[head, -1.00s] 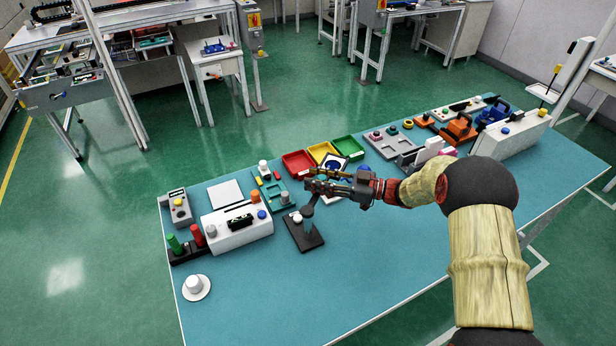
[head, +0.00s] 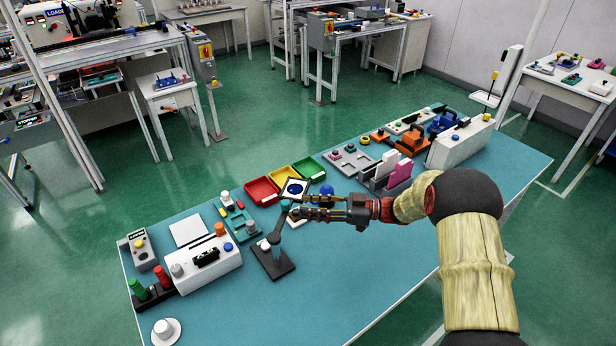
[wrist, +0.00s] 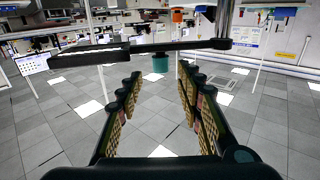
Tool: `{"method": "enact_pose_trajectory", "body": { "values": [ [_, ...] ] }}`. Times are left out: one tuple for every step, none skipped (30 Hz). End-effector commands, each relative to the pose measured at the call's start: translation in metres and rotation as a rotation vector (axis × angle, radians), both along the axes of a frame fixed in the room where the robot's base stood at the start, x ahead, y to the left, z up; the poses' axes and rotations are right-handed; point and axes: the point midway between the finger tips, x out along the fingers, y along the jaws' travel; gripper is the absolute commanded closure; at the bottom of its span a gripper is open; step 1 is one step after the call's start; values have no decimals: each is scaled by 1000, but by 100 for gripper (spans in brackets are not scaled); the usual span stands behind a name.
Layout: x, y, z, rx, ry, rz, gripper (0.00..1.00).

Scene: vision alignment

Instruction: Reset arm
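My arm reaches in from the right of the head view over the teal table (head: 330,285). My gripper (head: 297,206) points left above the table, near a small black stand with a jointed arm (head: 270,258). In the wrist view my gripper (wrist: 158,100) has its two padded fingers apart with nothing between them. A dark bar with a teal knob (wrist: 160,62) crosses the wrist view ahead of the fingertips. The gripper partly covers the white card with a dark blue disc (head: 294,188) and the things behind it.
Red (head: 261,191), yellow (head: 284,178) and green (head: 309,167) trays stand along the far side. A white box with buttons (head: 207,262) and a white round piece (head: 165,331) are at the left. An orange fixture (head: 411,144) is farther right. The table's front middle is clear.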

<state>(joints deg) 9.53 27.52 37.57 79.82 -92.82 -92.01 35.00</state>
Motion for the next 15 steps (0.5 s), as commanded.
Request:
{"method": "enact_pose_trajectory", "body": {
  "values": [
    [0, 0, 0, 0, 0, 0, 64],
    [0, 0, 0, 0, 0, 0, 64],
    [1, 0, 1, -1, -2, -2, 64],
    [2, 0, 2, -5, -5, -8, 64],
    [4, 1, 4, -10, -10, -18, 64],
    [9, 1, 9, -20, -22, -38, 64],
    [15, 1, 14, -33, -36, -63, 64],
    [21, 1, 21, -48, -52, -93, 64],
    [32, 0, 32, -73, -77, -146, 64],
    [42, -2, 42, -95, -95, -193, 64],
    [52, -4, 53, -120, -118, -246, 64],
    [65, -9, 69, -154, -143, -323, 64],
    [74, -14, 82, -181, -162, -385, 64],
    [83, -20, 95, -208, -177, -446, 64],
    [91, -30, 112, -242, -193, -526, 64]
  ]
}}
